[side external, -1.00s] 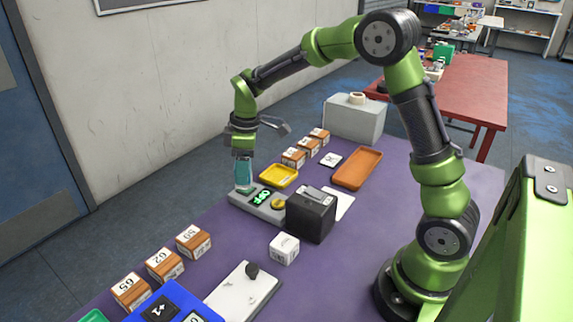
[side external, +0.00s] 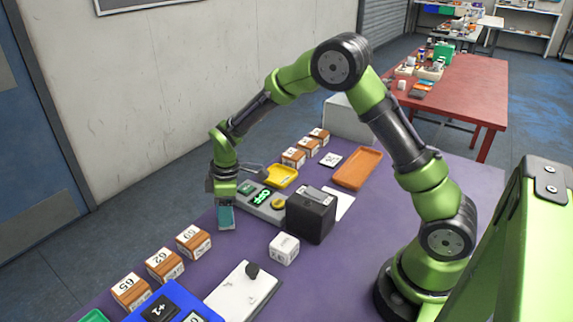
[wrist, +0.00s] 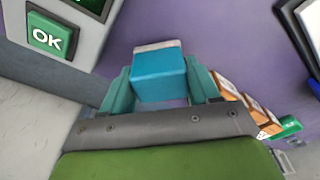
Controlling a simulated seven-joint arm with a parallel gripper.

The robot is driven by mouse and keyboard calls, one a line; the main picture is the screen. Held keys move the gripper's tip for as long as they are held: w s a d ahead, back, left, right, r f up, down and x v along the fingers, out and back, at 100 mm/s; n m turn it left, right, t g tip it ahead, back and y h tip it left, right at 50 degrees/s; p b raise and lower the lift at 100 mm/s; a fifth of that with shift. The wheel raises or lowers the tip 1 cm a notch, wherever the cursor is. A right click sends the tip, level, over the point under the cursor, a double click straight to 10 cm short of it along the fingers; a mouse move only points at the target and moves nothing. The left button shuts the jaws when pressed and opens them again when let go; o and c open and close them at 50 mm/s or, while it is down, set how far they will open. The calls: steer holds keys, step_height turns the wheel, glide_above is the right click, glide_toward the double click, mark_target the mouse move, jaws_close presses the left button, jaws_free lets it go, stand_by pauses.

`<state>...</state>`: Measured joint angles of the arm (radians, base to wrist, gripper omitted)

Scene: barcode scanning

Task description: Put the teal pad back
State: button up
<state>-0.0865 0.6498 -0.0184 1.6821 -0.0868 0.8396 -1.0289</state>
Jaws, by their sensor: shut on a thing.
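The teal pad (wrist: 160,74) is a teal-blue block with a pale far edge. My gripper (wrist: 160,85) is shut on it, one finger on each side, in the wrist view. In the side view my gripper (side external: 226,212) hangs fingers down over the purple table, left of the grey console. The pad there blends with the teal fingers, and I cannot tell whether it touches the table.
The grey console (side external: 268,210) has a green OK button (wrist: 50,38) and a lit display. A black box (side external: 311,215) stands beside it. Numbered wooden blocks (side external: 164,265), a white board (side external: 243,290) and a blue board (side external: 187,292) are nearer the camera. Purple table (side external: 222,247) lies bare between.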

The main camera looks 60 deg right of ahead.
steer(key=shift+f, duration=0.2)
steer(key=o, duration=1)
steer(key=s+d+r+m+t, duration=0.1)
steer(key=s+r+m, duration=0.15)
steer(key=r, duration=0.65)
steer(key=s+r+m+t, duration=0.1)
steer(key=s+r, duration=0.3)
steer(key=r, duration=0.6)
steer(key=s+r+m+t, duration=0.1)
steer(key=s+m, duration=0.2)
steer(key=s, duration=0.2)
steer(key=s+r+m+t, duration=0.1)
steer(key=s+m, duration=0.2)
steer(key=s, duration=0.3)
steer(key=s+r+m+t+y, duration=0.1)
steer(key=s+m+t, duration=0.1)
steer(key=s, duration=0.4)
steer(key=shift+d+r+m, duration=0.2)
steer(key=shift+d+m, duration=0.15)
steer(key=shift+m, duration=0.4)
